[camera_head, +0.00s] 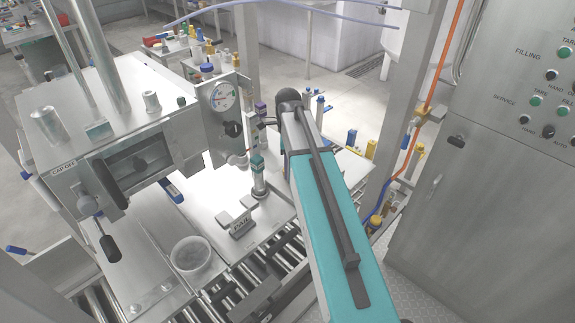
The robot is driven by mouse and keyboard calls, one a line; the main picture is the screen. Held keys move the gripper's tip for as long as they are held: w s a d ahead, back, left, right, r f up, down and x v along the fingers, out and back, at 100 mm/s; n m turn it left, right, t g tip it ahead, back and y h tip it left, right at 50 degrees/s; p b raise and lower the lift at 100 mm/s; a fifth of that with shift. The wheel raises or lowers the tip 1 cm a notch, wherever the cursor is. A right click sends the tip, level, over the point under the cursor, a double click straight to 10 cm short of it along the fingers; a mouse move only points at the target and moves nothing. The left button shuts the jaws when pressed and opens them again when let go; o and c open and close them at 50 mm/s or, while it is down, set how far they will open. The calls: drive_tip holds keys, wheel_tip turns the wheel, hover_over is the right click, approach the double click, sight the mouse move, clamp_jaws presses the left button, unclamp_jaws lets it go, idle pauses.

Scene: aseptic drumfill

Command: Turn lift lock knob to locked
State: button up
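A black knob (233,129) sits on a grey upright panel (217,150), just below a round gauge (223,97). It looks like the lift lock knob, but its label and pointer are too small to read. My teal and grey arm reaches up from the bottom centre, and its black rounded joint is to the right of the panel in the picture. My gripper's fingers cannot be made out; the arm hides what lies behind it. I see nothing touching the knob.
A metal housing with a black-handled lever (109,245) is at the left. A control cabinet (480,190) stands at the right.

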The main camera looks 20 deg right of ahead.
drive_tip(key=shift+f, duration=0.4)
drive_tip(key=shift+c, duration=0.2)
drive_tip(key=c, duration=1)
